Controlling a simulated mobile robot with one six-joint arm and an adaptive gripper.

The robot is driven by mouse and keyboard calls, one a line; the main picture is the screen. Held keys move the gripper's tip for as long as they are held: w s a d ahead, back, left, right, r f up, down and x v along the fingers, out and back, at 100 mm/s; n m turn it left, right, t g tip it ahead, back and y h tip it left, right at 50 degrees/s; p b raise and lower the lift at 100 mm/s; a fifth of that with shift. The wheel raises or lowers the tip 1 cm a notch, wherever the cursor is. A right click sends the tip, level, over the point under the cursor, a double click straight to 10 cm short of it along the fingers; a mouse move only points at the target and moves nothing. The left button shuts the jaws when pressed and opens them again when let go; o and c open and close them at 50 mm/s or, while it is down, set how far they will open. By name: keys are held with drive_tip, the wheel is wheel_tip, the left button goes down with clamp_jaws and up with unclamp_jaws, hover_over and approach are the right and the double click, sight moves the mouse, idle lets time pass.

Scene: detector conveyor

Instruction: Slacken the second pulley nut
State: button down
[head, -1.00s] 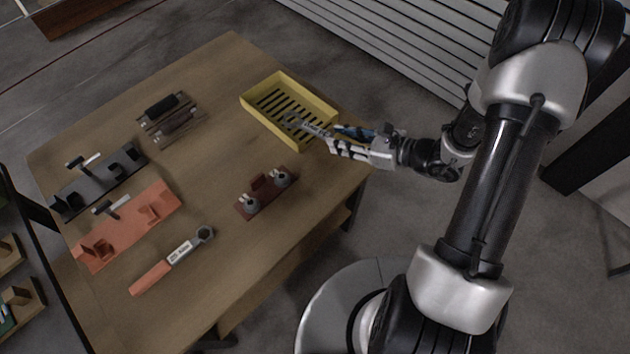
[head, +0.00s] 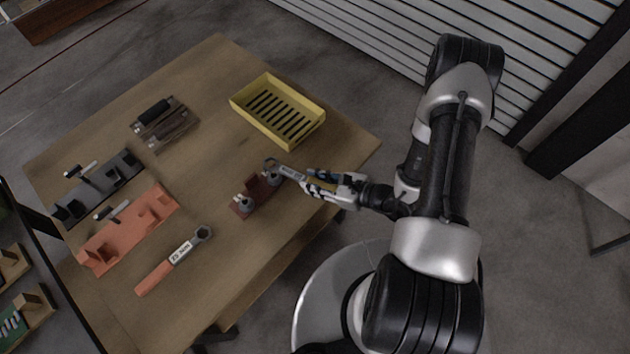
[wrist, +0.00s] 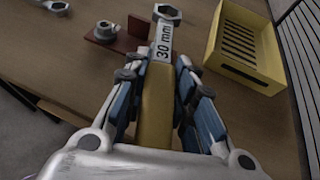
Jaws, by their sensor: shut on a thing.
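The dark red pulley block (head: 240,209) lies on the table with two grey pulley nuts, a left one (head: 246,203) and a right one (head: 272,180). My gripper (head: 318,188) is shut on the yellow handle (wrist: 155,112) of a wrench marked 30 mm (wrist: 162,48). The wrench's ring end (head: 270,164) is over or just beyond the right nut in the head view; I cannot tell whether it touches. In the wrist view one nut (wrist: 105,31) stands clear left of the wrench. The other is not visible there.
A yellow slotted tray (head: 317,133) stands empty to the upper right. An orange-handled wrench (head: 155,277) lies at the front.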

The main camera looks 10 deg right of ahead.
drive_tip(key=shift+f+b, duration=1.9)
drive_tip(key=shift+f, duration=0.4)
drive_tip(key=shift+f+b, duration=1.55)
drive_tip(key=c, duration=1.9)
unclamp_jaws()
drive_tip(key=shift+r, duration=0.1)
drive_tip(key=shift+c, duration=0.2)
clamp_jaws()
drive_tip(key=shift+w, duration=0.15)
drive_tip(key=shift+w+d+n+g+y+b, duration=0.4)
drive_tip(key=shift+w+d+n+g+y, duration=0.35)
drive_tip(key=shift+n, duration=0.25)
drive_tip(key=shift+w, duration=0.1)
